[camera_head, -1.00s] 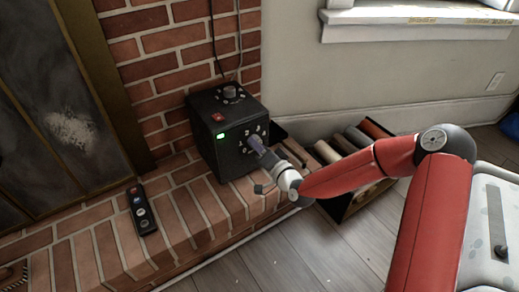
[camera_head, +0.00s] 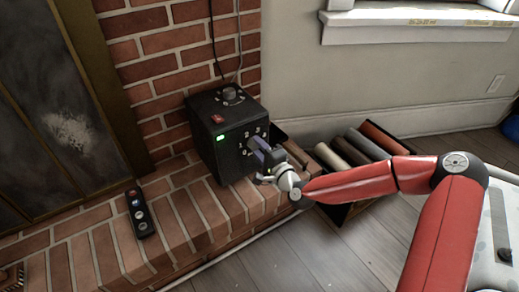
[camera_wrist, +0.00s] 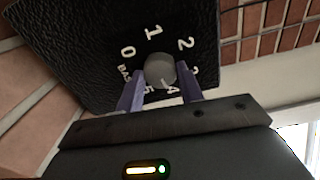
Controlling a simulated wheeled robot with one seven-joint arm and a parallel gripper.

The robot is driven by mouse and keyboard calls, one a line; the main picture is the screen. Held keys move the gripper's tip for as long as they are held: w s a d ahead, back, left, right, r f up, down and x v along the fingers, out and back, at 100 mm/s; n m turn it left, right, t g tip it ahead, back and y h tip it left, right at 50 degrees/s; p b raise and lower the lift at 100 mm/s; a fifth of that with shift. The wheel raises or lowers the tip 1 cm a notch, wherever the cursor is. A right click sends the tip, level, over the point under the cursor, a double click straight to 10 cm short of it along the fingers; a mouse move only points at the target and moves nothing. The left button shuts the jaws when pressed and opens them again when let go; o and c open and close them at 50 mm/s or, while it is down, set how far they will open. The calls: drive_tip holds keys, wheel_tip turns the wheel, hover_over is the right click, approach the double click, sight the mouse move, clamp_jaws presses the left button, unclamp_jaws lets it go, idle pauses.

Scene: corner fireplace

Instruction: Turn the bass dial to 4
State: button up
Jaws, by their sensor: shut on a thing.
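The black speaker box (camera_head: 205,140) stands on the brick hearth, its numbered front facing my arm. In the wrist view the bass dial (camera_wrist: 160,69) is a round grey knob on the front, ringed by the numbers 0 to 5, with "BASS" partly hidden. My gripper (camera_wrist: 161,78) has its two purple fingers on either side of the knob, shut on it. The 4 shows just below the knob, between the fingers. No pointer mark on the knob can be made out.
A remote (camera_head: 139,212) lies on the hearth (camera_head: 190,215).

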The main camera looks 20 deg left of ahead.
idle(0.5)
drive_tip(key=o, duration=1)
drive_tip(key=shift+d, duration=0.1)
drive_tip(key=v, duration=0.7)
drive_tip(key=shift+s+d+p, duration=0.25)
drive_tip(key=shift+s+p, duration=0.05)
